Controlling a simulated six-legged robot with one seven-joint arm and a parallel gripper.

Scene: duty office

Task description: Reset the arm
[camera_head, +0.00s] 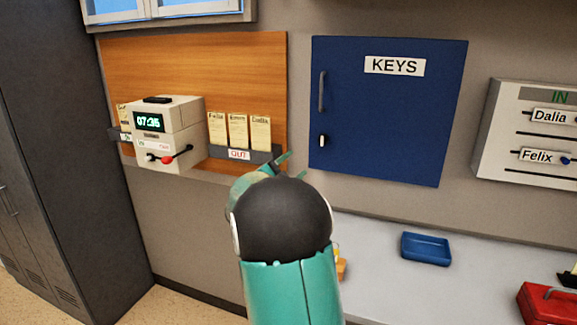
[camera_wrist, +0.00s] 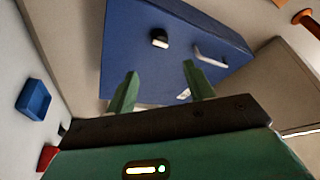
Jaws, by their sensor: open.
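My gripper (camera_wrist: 158,92) is open and empty in the wrist view, its two green fingers apart in front of the blue key cabinet (camera_wrist: 160,50). In the head view my teal arm with its dark round joint rises at the centre bottom, and my gripper (camera_head: 285,165) shows only partly beyond it, below and left of the key cabinet (camera_head: 385,110). The cabinet door marked KEYS looks shut, with a grey handle (camera_head: 322,90) and a lock knob (camera_head: 322,140). Nothing is held between the fingers.
A time clock (camera_head: 165,130) with a red-knobbed lever and an OUT card rack (camera_head: 235,153) are at left. A blue tray (camera_head: 426,249) and a red box (camera_head: 548,303) rest on the counter (camera_head: 380,290). A small orange item (camera_head: 341,269) is partly hidden by my arm. An IN board (camera_head: 510,90) hangs right.

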